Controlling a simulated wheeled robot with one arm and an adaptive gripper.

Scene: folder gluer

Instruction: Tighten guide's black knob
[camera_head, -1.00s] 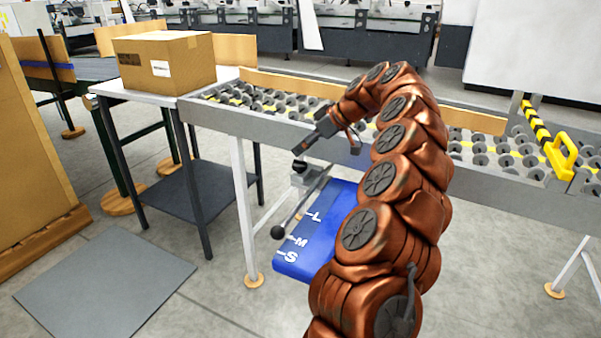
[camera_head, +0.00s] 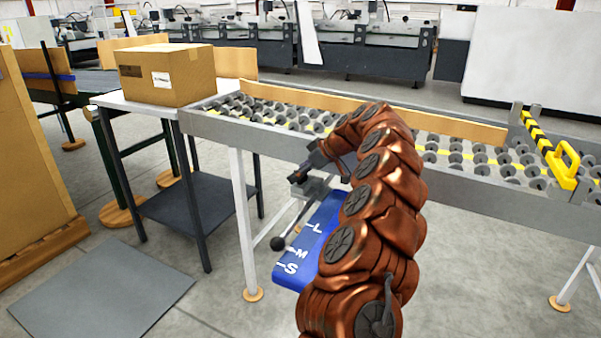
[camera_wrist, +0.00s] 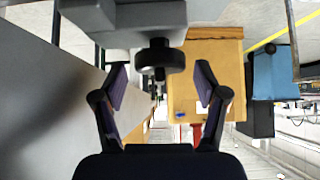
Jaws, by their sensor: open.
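The guide's black knob (camera_wrist: 160,58) sticks out from a grey block of the guide (camera_wrist: 125,22) at the top of the wrist view. My gripper (camera_wrist: 161,76) is open, with one finger on each side of the knob's line. The knob sits between the fingertips or just beyond them, with a gap on both sides; I see no contact. In the head view my gripper (camera_head: 320,170) is low at the conveyor's front edge, over the grey guide block (camera_head: 313,188). There I cannot tell the knob apart from the dark gripper parts.
A blue plate marked L, M and S (camera_head: 304,250) hangs below, with a black-ball lever (camera_head: 278,243) beside it. The roller conveyor (camera_head: 215,126) runs behind my arm. A cardboard box (camera_head: 185,75) stands on the side table at left. The floor in front is open.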

